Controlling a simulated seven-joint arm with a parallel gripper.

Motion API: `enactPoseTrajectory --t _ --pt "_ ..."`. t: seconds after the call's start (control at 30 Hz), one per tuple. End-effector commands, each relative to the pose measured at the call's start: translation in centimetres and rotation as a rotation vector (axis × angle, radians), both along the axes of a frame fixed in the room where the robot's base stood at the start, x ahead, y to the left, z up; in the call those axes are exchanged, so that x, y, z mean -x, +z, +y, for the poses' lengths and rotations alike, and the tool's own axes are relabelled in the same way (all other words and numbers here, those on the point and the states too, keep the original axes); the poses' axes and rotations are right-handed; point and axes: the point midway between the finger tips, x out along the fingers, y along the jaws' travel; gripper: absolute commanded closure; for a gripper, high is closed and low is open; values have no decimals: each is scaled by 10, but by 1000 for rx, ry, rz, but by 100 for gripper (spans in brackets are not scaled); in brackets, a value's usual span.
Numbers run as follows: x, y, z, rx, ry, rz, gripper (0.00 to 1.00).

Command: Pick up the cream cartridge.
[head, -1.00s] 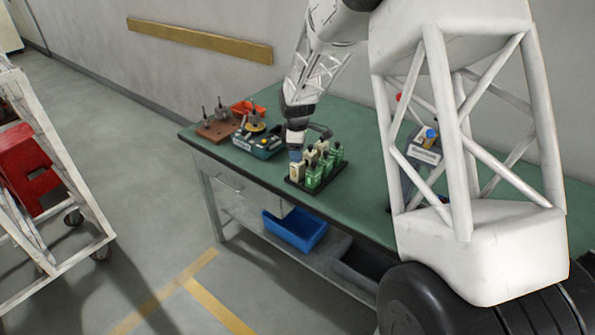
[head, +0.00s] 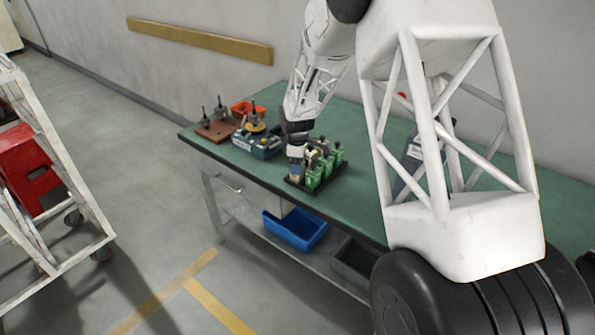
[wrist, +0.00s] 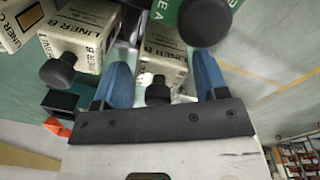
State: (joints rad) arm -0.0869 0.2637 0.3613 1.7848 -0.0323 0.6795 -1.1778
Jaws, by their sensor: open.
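Cream cartridges and green cartridges (head: 313,178) stand in a black tray (head: 332,182) on the green bench. My gripper (head: 294,176) is down at the tray's left front corner, over the cream side. In the wrist view, my gripper's blue fingers (wrist: 164,82) are open, on either side of a cream cartridge (wrist: 166,62) marked LINER B with a black knob. Whether they touch it I cannot tell. A second cream cartridge (wrist: 84,34) is just left of the left finger, and another cream one (wrist: 22,18) is beyond it. A green cartridge (wrist: 204,16) is close by the right finger.
A teal-and-black device (head: 258,146), a brown block with upright spindles (head: 214,127) and an orange bin (head: 243,108) stand at the bench's left end. A blue bin (head: 296,229) is on the shelf below. Bench top (head: 350,120) behind the tray is clear.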

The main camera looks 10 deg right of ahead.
Motion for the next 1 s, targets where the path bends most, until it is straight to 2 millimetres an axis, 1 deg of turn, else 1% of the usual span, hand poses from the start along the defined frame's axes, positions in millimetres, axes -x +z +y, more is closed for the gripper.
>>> enactPoseTrajectory --t 0.47,0.5,0.57,0.7,0.73,0.77,1.0 --pt "0 0 0 0 0 0 34" --pt "0 0 0 0 0 0 37" --pt "0 0 0 0 0 0 46" --pt "0 0 0 0 0 0 67" --pt "0 0 0 0 0 0 67" --pt "0 0 0 0 0 0 72" --pt "0 2 0 0 0 -1 72"
